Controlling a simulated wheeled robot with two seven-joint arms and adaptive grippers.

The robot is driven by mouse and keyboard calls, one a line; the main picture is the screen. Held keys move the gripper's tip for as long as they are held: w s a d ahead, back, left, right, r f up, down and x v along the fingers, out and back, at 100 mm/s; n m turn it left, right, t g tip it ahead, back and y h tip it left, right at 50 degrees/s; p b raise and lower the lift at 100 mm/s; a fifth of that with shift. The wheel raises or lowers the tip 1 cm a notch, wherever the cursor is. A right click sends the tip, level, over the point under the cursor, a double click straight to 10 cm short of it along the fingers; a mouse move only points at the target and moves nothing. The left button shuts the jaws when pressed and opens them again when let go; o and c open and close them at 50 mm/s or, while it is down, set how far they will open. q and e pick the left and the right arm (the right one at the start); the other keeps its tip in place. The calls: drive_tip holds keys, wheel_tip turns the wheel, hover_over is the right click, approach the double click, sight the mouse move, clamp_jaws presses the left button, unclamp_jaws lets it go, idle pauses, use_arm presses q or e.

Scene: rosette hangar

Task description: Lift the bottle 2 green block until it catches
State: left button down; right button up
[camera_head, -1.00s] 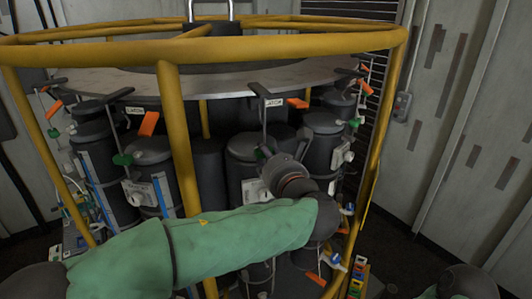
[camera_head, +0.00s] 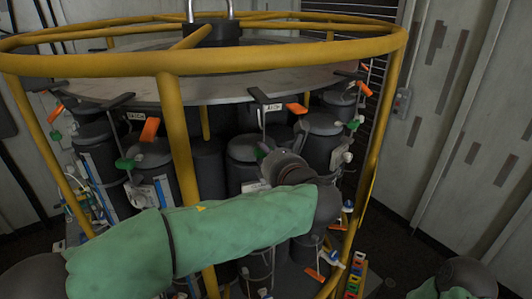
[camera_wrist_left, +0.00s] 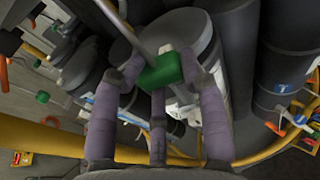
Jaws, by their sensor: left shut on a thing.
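The green block (camera_wrist_left: 162,71) sits on a thin metal rod beside a dark bottle (camera_wrist_left: 183,36) in the left wrist view. My left gripper (camera_wrist_left: 158,78) is shut on it, with its purple-grey fingers on both sides. In the head view only a sliver of green (camera_head: 262,151) shows by my left wrist, in front of the middle dark bottle (camera_head: 243,177). My sleeved left arm crosses in front of the rack and hides the lower part of that bottle. I cannot read a bottle number. My right gripper is not in view.
A yellow tubular frame (camera_head: 168,130) rings the rack, with an upright post close to my left arm. Other bottles (camera_head: 153,180) with green and orange blocks (camera_head: 150,130) hang around a grey round plate (camera_head: 215,93). Bare floor lies to the right.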

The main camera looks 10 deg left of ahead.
sight(264, 121)
use_arm(q)
drive_tip(key=r, duration=0.3)
drive_tip(key=r+t, duration=0.1)
drive_tip(key=r, duration=0.2)
drive_tip(key=r+t, duration=0.1)
drive_tip(key=r, duration=0.2)
drive_tip(key=shift+w+a+y+p, duration=0.15)
drive_tip(key=shift+a+y+p, duration=0.15)
drive_tip(key=shift+a, duration=0.05)
drive_tip(key=c, duration=0.7)
unclamp_jaws()
drive_tip(key=shift+d, duration=0.1)
drive_tip(key=shift+d+f, duration=0.15)
drive_tip(key=shift+f, duration=0.35)
drive_tip(key=shift+s, duration=0.2)
drive_tip(key=shift+s+d, duration=0.1)
